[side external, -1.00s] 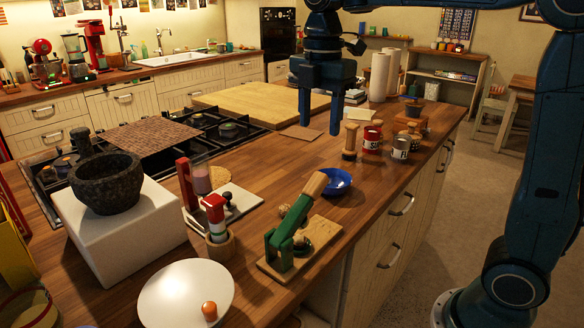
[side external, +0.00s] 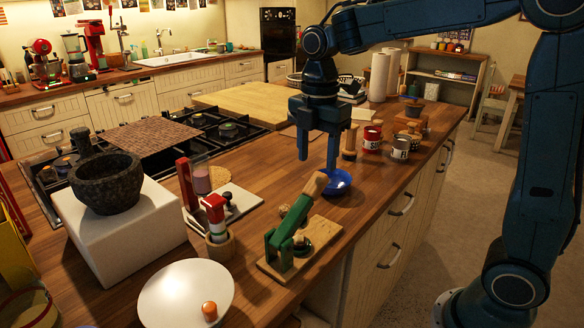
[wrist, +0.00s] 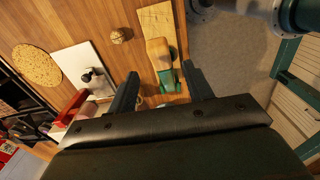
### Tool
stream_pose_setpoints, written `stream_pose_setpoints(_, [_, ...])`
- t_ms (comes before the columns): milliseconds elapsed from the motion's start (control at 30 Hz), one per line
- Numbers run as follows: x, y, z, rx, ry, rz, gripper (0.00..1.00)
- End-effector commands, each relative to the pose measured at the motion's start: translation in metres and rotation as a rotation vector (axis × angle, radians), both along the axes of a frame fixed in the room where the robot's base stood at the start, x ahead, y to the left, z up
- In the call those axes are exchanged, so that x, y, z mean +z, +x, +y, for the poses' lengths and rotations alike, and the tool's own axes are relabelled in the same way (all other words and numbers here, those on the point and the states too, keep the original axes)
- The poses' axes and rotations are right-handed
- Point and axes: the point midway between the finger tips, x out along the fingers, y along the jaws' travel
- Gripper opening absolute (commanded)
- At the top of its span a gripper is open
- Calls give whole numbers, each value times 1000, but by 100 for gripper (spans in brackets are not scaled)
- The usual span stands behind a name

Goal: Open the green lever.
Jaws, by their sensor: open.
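The green lever (side external: 282,238) has a wooden handle end and is mounted on a small wooden board (side external: 270,266) near the counter's front edge. It slants up toward the upper right in the side view. My gripper (side external: 318,162) points down, open and empty, above and behind the handle end, apparently without touching it. In the wrist view, the lever's wooden end (wrist: 158,50) and green part (wrist: 166,80) appear between my open fingers (wrist: 161,70), farther down. The wrist view hides part of the lever's lower end.
A blue bowl (side external: 345,184) is close by my gripper's right finger. A red-handled device (side external: 188,183) and a red-and-white mill (side external: 216,210) stand to the left. A white plate (side external: 180,290) lies in front.

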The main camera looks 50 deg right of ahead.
Motion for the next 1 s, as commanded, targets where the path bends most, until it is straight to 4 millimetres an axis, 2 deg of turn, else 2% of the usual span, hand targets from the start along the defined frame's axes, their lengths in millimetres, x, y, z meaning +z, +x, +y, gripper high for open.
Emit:
stream_pose_setpoints(200, [-34,-1,0,0,0,3,51])
stream_pose_setpoints(400, [-55,-1,0,0,0,3,51])
stream_pose_setpoints(600, [-64,0,0,0,0,1,51])
stream_pose_setpoints(867, [-65,0,0,0,0,0,51])
stream_pose_setpoints(900, [-65,0,0,0,0,0,49])
stream_pose_setpoints(1000, [-65,0,0,0,0,0,29])
